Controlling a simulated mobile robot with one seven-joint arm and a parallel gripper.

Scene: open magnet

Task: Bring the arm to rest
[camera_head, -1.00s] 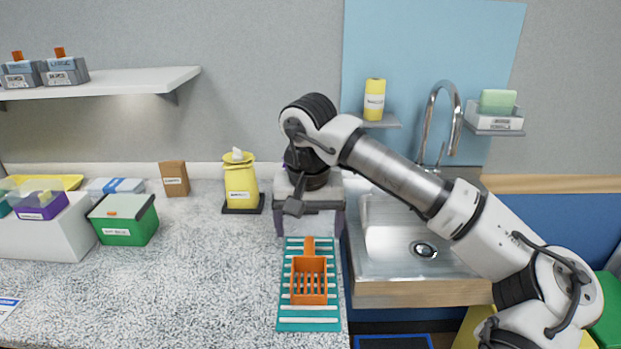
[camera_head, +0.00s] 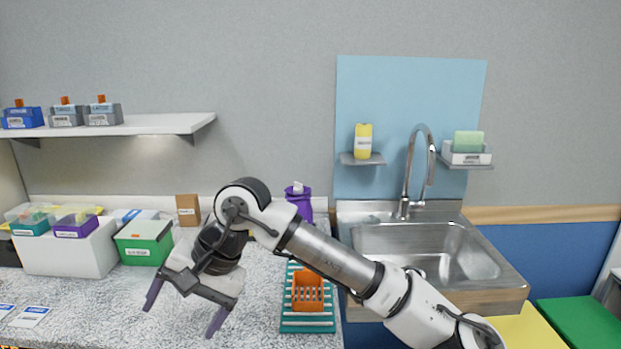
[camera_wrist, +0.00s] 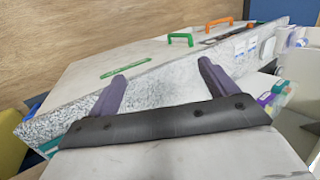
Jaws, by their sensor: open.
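My gripper (camera_head: 183,310) is open, its two purple fingers spread and pointing down over the speckled counter (camera_head: 90,300). Nothing shows between the fingers. In the wrist view my gripper (camera_wrist: 162,82) also shows both fingers apart and empty. My arm reaches from the lower right across the middle of the head view, bent at the wrist. It hides part of the counter behind it.
An orange basket (camera_head: 308,292) sits on a teal ribbed mat (camera_head: 308,329) right of my gripper. A purple bottle (camera_head: 300,203) stands behind my arm. A green box (camera_head: 144,251) is left. The sink (camera_head: 430,250) is right. The front-left counter is mostly clear.

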